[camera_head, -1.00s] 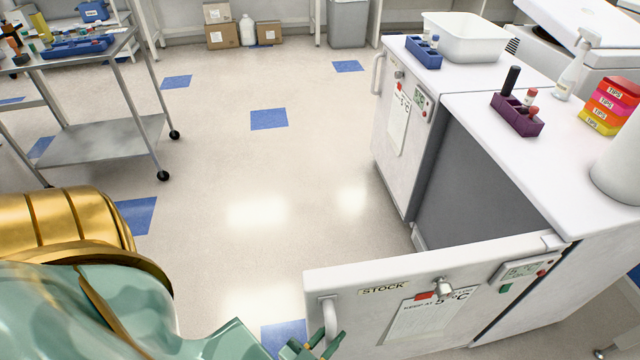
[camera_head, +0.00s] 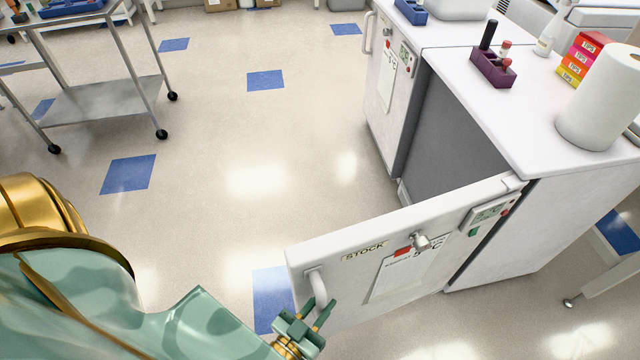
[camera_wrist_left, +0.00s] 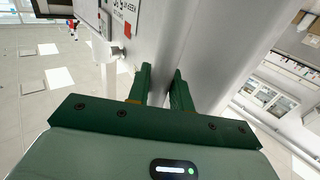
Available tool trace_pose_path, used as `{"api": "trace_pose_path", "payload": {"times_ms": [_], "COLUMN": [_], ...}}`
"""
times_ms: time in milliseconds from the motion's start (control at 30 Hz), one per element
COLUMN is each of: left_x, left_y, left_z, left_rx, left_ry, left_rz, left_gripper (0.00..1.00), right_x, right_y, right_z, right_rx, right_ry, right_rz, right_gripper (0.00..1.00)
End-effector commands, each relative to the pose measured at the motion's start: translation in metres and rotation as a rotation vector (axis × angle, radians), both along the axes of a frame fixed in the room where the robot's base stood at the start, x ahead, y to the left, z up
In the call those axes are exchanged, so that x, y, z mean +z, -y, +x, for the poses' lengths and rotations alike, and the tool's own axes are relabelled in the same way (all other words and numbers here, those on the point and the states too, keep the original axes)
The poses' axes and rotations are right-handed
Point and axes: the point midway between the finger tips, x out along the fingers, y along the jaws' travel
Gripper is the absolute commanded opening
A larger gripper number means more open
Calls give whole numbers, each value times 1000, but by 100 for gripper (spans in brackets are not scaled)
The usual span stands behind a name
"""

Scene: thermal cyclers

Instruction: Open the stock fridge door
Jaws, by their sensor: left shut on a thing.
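The stock fridge door (camera_head: 350,265) stands swung out from its cabinet in the head view, with a STOCK label, a paper notice and a knob on its outer face. Its white handle (camera_head: 316,287) is near the free edge. My left gripper (camera_head: 316,312) is at that handle, its green fingers shut on it. In the left wrist view the two fingers (camera_wrist_left: 160,85) close around the pale handle bar. The fridge interior (camera_head: 455,130) shows as a dark grey opening behind the door. My right gripper is not in view.
A second closed fridge (camera_head: 385,90) stands beyond the open one. The countertop (camera_head: 520,110) holds a purple rack (camera_head: 493,70), tip boxes (camera_head: 583,60) and a paper roll (camera_head: 602,100). A metal cart (camera_head: 90,90) stands at the left. The floor between is clear.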

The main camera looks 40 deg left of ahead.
Motion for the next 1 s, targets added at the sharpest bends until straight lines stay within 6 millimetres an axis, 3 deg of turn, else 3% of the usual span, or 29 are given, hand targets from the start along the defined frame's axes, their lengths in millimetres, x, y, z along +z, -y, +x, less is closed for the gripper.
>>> {"api": "trace_pose_path", "payload": {"times_ms": [100, 133, 200, 733, 867, 1000], "left_x": [1, 1, 1, 0, 0, 0], "left_y": [1, 1, 1, 0, -1, -1], "left_z": [1, 1, 1, -3, -21, -56], "left_rx": [-2, -2, -1, 0, 0, -1], "left_ry": [3, 3, 3, 0, -3, -4], "left_rz": [-1, -1, -1, -1, -1, -1], "left_gripper": [0, 27, 41, 41, 41, 41], "right_x": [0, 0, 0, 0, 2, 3], "right_y": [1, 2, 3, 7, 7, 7], "right_z": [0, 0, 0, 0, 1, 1], "right_rx": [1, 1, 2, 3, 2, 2], "right_ry": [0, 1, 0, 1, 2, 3], "right_rz": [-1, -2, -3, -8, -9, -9], "right_gripper": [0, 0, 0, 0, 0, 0]}}
